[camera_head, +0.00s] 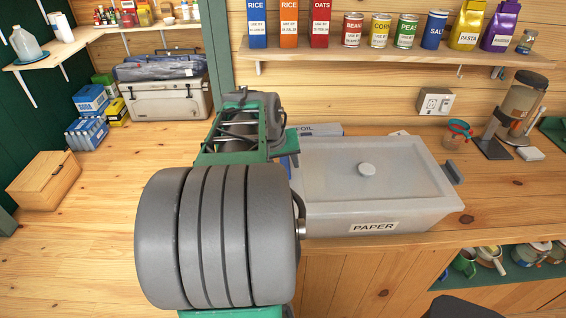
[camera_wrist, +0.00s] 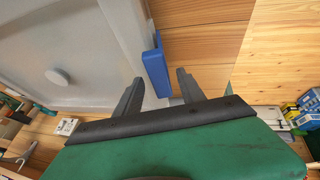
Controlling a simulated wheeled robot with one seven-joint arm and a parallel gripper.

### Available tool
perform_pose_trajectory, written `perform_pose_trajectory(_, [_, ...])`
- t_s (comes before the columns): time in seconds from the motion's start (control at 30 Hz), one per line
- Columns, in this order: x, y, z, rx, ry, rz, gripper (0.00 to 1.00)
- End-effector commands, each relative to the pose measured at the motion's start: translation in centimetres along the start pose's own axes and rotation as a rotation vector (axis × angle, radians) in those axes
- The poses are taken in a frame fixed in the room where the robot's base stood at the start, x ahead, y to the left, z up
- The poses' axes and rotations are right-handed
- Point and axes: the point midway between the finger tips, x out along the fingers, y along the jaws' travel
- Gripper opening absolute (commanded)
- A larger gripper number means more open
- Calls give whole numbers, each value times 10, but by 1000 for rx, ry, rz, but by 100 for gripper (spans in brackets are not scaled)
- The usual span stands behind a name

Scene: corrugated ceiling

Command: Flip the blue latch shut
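The blue latch (camera_wrist: 155,68) is on one side of a grey lidded box (camera_wrist: 100,30) in the wrist view. It stands out from the box wall; I cannot tell its exact angle. In the head view, the grey box (camera_head: 330,205) labelled PAPER stands on the wooden counter, and a strip of blue (camera_head: 295,168) shows at its left side, mostly hidden by my arm. My gripper (camera_wrist: 160,75) is open and empty, with the latch just beyond and between its fingertips. No contact is clear. The fingers are hidden in the head view.
A darker grey-blue latch (camera_head: 453,172) is on the box's right side. A FOIL box (camera_head: 318,130) lies behind. A shelf of groceries (camera_head: 400,54) hangs above. The counter to the left has free room.

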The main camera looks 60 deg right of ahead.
Motion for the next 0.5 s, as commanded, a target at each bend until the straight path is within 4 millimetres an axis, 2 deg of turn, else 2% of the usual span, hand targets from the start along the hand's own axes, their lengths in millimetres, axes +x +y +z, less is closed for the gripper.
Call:
perform_pose_trajectory(0.07, [0,0,0,0,0,0,39])
perform_pose_trajectory(0.5, [0,0,0,0,0,0,3])
